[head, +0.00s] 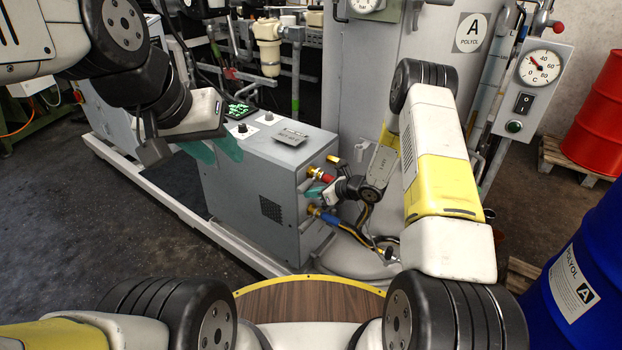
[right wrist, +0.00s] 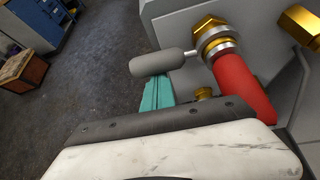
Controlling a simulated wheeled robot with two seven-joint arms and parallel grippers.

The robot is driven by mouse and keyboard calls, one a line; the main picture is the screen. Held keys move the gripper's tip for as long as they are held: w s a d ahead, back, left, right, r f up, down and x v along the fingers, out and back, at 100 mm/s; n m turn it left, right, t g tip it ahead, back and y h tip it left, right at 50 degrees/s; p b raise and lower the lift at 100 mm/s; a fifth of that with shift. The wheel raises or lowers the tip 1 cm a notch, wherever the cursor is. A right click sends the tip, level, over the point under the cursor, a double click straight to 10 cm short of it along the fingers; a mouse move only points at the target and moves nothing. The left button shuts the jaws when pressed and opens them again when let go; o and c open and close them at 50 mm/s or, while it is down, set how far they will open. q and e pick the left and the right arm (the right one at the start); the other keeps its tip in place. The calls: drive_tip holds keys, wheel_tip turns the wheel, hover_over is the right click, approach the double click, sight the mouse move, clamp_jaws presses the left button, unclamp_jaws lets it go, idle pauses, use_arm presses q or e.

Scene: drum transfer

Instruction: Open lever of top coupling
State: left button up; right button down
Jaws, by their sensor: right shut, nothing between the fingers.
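The top coupling is a red sleeve with brass and steel rings, on the right face of the grey cabinet (head: 255,190). Its red sleeve (head: 322,174) also fills the right of the right wrist view (right wrist: 243,90). Its lever (right wrist: 163,62) is a grey rounded handle on a thin metal rod, sticking out to the left of the ring. My right gripper (head: 313,191) is shut and empty; its teal fingertips (right wrist: 155,90) are just below the handle, and I cannot tell if they touch it. My left gripper (head: 215,150) is over the cabinet's left top edge, its teal fingers apart and empty.
A lower coupling with a blue sleeve (head: 325,215) and hose sits below the red one. A large grey tank (head: 430,50) stands behind my right arm. A blue drum (head: 585,265) and a red drum (head: 600,120) stand at the right. Dark floor is free at left.

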sight(307, 185)
drive_tip(key=shift+r, duration=0.25)
drive_tip(key=r+m+g+y, duration=0.2)
drive_tip(key=r, duration=0.1)
drive_tip(key=shift+w+d+m, duration=0.1)
drive_tip(key=shift+w+m, duration=0.1)
drive_tip(key=shift+m, duration=0.1)
drive_tip(key=w+d+r+m+g+y, duration=0.2)
drive_tip(key=w+d+r+m+y, duration=0.1)
drive_tip(key=w+r+m+y, duration=0.1)
drive_tip(key=shift+w+d+r+m+g+y, duration=0.15)
drive_tip(key=shift+w+r+m+g+y, duration=0.25)
drive_tip(key=shift+r+m, duration=0.85)
drive_tip(key=shift+f+m, duration=0.25)
drive_tip(key=shift+f, duration=0.05)
